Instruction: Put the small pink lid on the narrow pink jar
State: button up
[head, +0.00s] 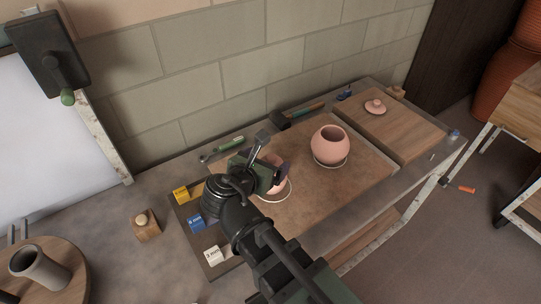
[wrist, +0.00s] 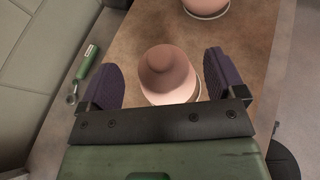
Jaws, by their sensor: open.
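My gripper (wrist: 162,78) is open, with its two dark purple fingers on either side of a pink jar (wrist: 170,85), apart from it. This jar stands on a pale disc. In the head view my gripper (head: 269,172) hides much of this jar (head: 277,186). A rounder pink jar (head: 329,145) stands open on a disc to its right. A pink lid (head: 375,106) with a knob lies on the wooden board; its size class is unclear.
The wooden board (head: 408,135) is at the table's right end. A green-handled tool (head: 224,149) and a hammer (head: 281,119) lie along the back. Yellow (head: 181,194), blue (head: 196,222) and white (head: 213,255) blocks line the left edge. A wall stands behind.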

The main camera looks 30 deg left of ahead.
jog(key=p+v, duration=0.3)
jog(key=v, duration=0.6)
jog(key=w+d+f+m+g+h, duration=0.3)
jog(key=w+d+m+g, duration=0.1)
jog(key=w+d+m, duration=0.6)
jog(key=w+d+f+m+g+h, duration=0.2)
jog(key=w+d+f+m+g, duration=0.35)
jog(key=d, duration=0.55)
jog(key=w+d+f+m+g+y, duration=0.1)
jog(key=d+m+g+y, duration=0.3)
jog(key=d+m, duration=1.7)
jog(key=shift+w+d+f+y, duration=0.35)
jog(key=shift+w+d, duration=0.25)
jog(key=shift+d, duration=0.4)
